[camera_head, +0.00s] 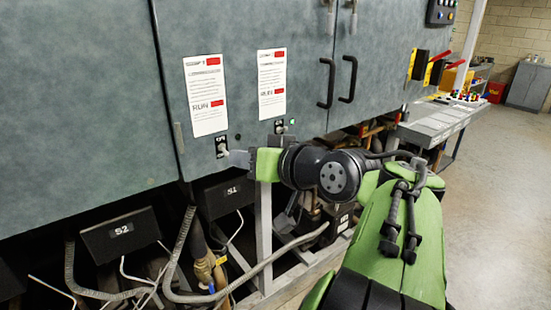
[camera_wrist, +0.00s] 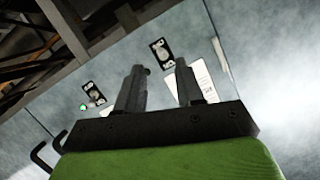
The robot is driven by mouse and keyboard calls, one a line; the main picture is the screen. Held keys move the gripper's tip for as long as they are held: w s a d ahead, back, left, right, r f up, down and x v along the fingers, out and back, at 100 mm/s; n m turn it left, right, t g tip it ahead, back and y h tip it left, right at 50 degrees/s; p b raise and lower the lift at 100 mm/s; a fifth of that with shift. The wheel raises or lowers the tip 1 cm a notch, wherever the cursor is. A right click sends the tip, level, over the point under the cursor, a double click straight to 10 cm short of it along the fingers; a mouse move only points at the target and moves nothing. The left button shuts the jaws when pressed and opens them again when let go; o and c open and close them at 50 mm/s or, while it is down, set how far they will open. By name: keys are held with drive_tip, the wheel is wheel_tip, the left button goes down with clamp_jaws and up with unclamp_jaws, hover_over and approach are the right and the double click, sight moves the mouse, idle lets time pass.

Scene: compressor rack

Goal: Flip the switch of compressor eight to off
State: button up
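Two small switches with black plates sit on the blue-grey cabinet, each below a white label. The left switch (camera_head: 222,148) is beside my gripper's fingertips (camera_head: 236,158). The right switch (camera_head: 280,127) has a green light by it. The label print is too small to tell surely which is compressor eight. In the wrist view, my gripper (camera_wrist: 160,66) is open and empty, its two fingers apart. One switch (camera_wrist: 162,53) shows just beyond the gap between them; the other (camera_wrist: 94,96), with the green light, lies left of the fingers. I cannot tell whether a finger touches the switch, nor the lever positions.
The left label (camera_head: 205,95) and right label (camera_head: 271,83) are fixed on the cabinet doors. Black door handles (camera_head: 337,82) stick out to the right. Below are pipes, cables and a black box marked S2 (camera_head: 121,235). The floor (camera_head: 500,200) at right is clear.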

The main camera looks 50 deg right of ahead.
drive_tip(key=p+v, duration=0.2)
drive_tip(key=v, duration=0.8)
drive_tip(key=shift+s, duration=0.25)
drive_tip(key=shift+w, duration=0.1)
